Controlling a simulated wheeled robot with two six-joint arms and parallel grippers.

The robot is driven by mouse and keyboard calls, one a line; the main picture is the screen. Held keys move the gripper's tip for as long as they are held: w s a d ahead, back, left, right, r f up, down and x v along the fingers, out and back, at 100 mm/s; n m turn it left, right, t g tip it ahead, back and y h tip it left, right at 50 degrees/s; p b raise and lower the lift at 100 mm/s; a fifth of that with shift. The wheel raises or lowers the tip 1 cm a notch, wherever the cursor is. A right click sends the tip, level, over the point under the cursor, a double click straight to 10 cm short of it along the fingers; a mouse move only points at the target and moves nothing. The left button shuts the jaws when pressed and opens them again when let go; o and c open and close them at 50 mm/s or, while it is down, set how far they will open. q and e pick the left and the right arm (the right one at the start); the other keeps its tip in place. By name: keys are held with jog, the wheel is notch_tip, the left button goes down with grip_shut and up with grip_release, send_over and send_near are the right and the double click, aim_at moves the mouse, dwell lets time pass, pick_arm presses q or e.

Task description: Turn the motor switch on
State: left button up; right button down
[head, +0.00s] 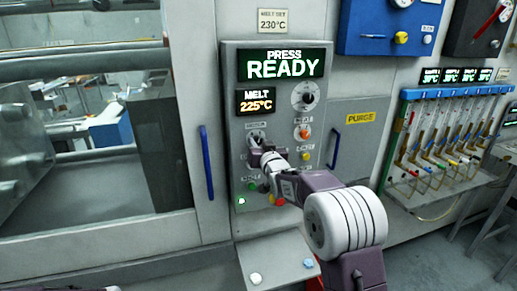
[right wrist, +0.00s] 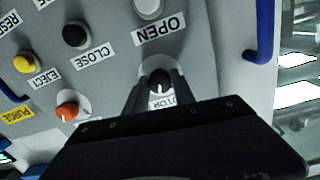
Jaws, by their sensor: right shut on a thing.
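The motor switch is a black knob (right wrist: 160,77) on a pale round plate, with a partly covered label below it in the right wrist view. In the head view the motor switch (head: 254,136) is on the left side of the grey control panel (head: 231,80), mostly hidden by my gripper. My right gripper (right wrist: 160,90) has a finger on each side of the knob and is shut on it. In the head view my right gripper (head: 256,149) reaches the panel from the lower right. My left gripper is not in view.
The panel displays read PRESS READY (head: 282,65) and MELT 225°C (head: 256,101). An orange knob (right wrist: 67,110), a yellow button (right wrist: 24,63) and the CLOSE button (right wrist: 75,34) are nearby. Blue handles (head: 207,162) (head: 334,149) flank the panel. A small shelf (head: 276,264) juts out below.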

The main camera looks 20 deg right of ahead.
jog(key=shift+f+m+b, duration=0.1)
jog(key=shift+m+b, duration=0.25)
jog(key=shift+m, duration=1.55)
jog(key=c, duration=1.1)
grip_release()
jog(key=shift+o, duration=0.2)
jog(key=shift+s, duration=0.15)
jog(key=shift+s+b, duration=0.35)
jog(key=shift+s, duration=0.05)
jog(key=s+b, duration=0.2)
jog(key=s, duration=0.6)
jog(key=shift+d+r, duration=0.15)
jog(key=shift+r, duration=0.1)
